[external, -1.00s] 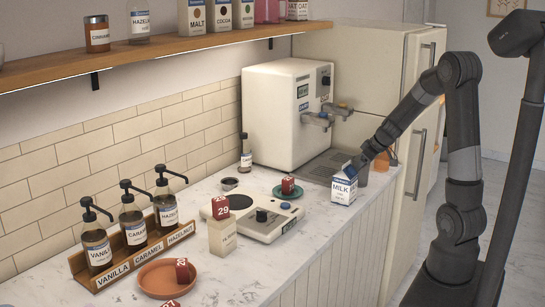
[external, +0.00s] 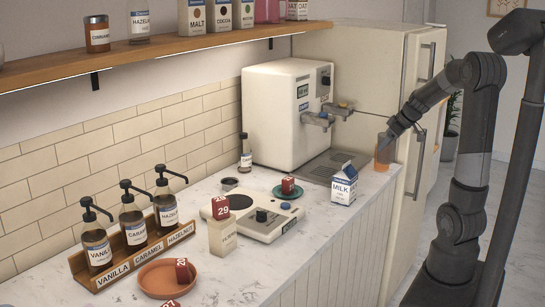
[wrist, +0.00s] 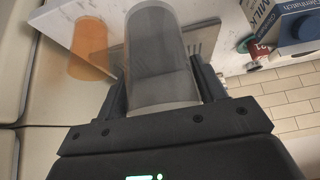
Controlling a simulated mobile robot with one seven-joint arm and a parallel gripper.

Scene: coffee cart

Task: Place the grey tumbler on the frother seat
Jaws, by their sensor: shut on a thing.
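The grey see-through tumbler (wrist: 160,60) is between the fingers of my gripper (wrist: 165,92) in the wrist view. The gripper is shut on it. In the external view my gripper (external: 391,134) is at the right end of the counter, by the orange tumbler (external: 382,155); the grey tumbler is hard to make out there. The orange tumbler also shows in the wrist view (wrist: 88,48), left of the grey one and apart from it. A white appliance (external: 275,226) with a knob and a dark round seat (external: 208,210), apparently the frother, stands mid-counter, partly hidden by a cream carton.
A milk carton (external: 344,187) stands on the counter between my gripper and the frother. A green saucer (external: 277,192) holds a red cube (external: 288,186). The cream carton (external: 222,240) has a red cube on top. The coffee machine (external: 285,115) and its drip tray (external: 328,168) are behind.

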